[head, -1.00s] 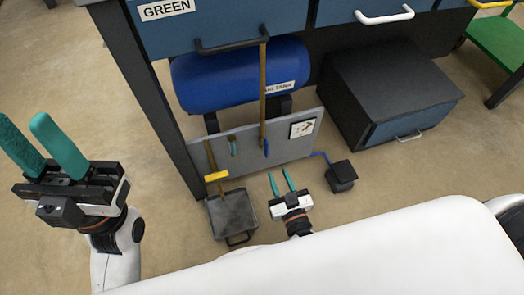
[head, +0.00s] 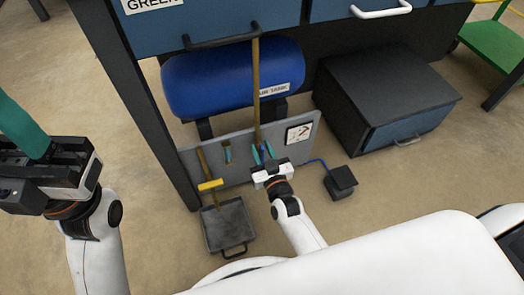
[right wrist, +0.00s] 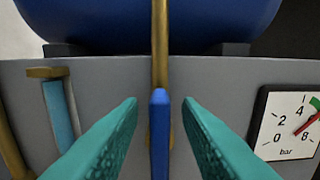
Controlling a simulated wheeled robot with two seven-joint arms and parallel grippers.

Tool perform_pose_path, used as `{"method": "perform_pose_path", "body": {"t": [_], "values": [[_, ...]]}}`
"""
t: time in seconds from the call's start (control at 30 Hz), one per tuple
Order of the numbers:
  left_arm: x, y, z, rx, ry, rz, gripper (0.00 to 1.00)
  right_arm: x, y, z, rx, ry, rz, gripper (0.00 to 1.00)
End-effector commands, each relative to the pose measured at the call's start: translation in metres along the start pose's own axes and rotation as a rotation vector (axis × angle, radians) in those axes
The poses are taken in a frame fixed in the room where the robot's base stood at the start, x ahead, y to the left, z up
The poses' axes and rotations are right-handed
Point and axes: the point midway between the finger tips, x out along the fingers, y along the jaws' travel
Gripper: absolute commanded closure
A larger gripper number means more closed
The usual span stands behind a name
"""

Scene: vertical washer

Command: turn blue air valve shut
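The blue valve lever (right wrist: 159,130) stands upright on the grey panel (right wrist: 105,90), in front of a brass pipe (right wrist: 160,40). In the right wrist view it lies between the two teal fingers of my right gripper (right wrist: 161,105). The fingers are apart, with a gap on each side of the lever. In the head view my right gripper (head: 263,154) is at the panel and partly hides the lever. My left gripper (head: 38,130) is at the left edge, cut off by the frame, far from the panel; one finger shows.
A blue tank (head: 232,78) lies behind. A yellow handle (head: 210,185), a grey tray (head: 228,227) and a black box (head: 340,182) are near the floor.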

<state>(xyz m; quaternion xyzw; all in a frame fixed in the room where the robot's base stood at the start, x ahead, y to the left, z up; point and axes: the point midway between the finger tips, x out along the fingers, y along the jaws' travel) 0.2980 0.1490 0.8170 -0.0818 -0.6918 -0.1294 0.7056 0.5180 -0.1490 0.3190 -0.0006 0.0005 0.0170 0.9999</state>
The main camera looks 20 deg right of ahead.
Motion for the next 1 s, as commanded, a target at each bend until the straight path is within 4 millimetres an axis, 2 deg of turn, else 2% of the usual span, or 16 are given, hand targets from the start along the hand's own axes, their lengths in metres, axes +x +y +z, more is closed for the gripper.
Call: {"method": "perform_pose_path", "body": {"t": [0.13,0.3,0.33,0.67,1.0], "values": [[0.0003,0.0,0.0,0.0,0.0,0.0,0.64,-0.0001,0.0001,0.0003,0.0,0.0,0.0,0.71],[0.0002,-0.0001,0.0,0.0,0.0,0.0,0.64,-0.0002,0.0001,0.0002,0.0,0.0,0.0,0.99],[0.0002,-0.0001,0.0,0.0,0.0,0.0,0.64,-0.0003,0.0,0.0002,0.0,0.0,0.0,1.0],[0.0024,0.0,0.0006,-0.001,-0.002,0.0,0.64,-0.0004,-0.0006,0.001,0.026,-0.001,0.0,1.0],[0.0,0.0011,0.001,-0.005,0.031,0.017,0.64,-0.0001,-0.0046,0.0024,0.225,0.0,0.002,1.0]]}}
